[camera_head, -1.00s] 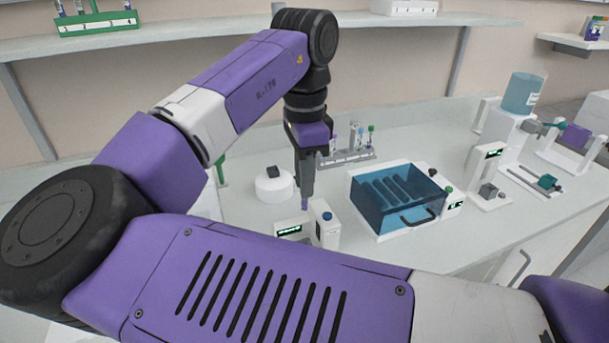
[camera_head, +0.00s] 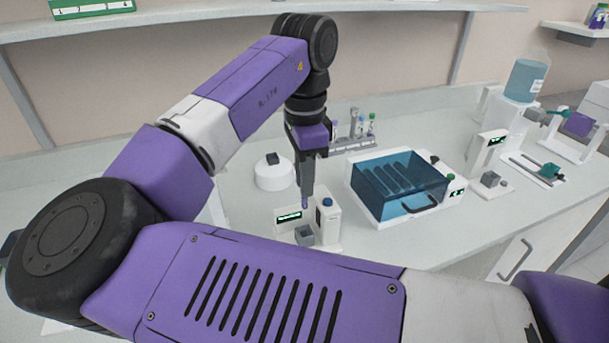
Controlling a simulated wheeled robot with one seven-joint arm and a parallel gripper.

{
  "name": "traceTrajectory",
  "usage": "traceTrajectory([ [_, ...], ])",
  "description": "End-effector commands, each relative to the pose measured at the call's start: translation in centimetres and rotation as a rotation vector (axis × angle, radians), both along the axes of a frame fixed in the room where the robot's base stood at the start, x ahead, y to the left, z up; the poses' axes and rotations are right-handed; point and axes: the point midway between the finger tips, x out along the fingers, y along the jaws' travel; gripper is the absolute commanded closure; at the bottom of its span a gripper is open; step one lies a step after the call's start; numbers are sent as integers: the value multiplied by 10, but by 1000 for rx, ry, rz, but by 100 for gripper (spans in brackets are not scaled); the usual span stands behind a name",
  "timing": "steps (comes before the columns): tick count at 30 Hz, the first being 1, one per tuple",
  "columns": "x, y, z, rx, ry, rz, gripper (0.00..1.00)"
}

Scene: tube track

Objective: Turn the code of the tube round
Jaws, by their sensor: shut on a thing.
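My gripper (camera_head: 306,190) points straight down at the middle of the bench, beside a small white reader with a green display (camera_head: 289,217). It is shut on a thin, small thing, seemingly the tube (camera_head: 305,204), whose purplish end shows at the fingertips. The rest of it is hidden by the fingers, and I cannot make out its code. The tip appears just in front of or above the reader; I cannot tell if they touch. A white unit with a blue knob (camera_head: 327,203) stands right beside it.
A rack with several tubes (camera_head: 352,143) stands behind my gripper. A white round stand with a black block (camera_head: 273,172) is to the left. A blue-lidded box (camera_head: 400,182) is to the right. A grey block (camera_head: 304,235) sits in front of the reader.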

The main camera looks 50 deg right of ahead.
Motion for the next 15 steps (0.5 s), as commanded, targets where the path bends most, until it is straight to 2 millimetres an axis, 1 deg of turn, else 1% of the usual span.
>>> traceTrajectory([
  [15, 0, 0, -20, 0, 0, 0, 100],
])
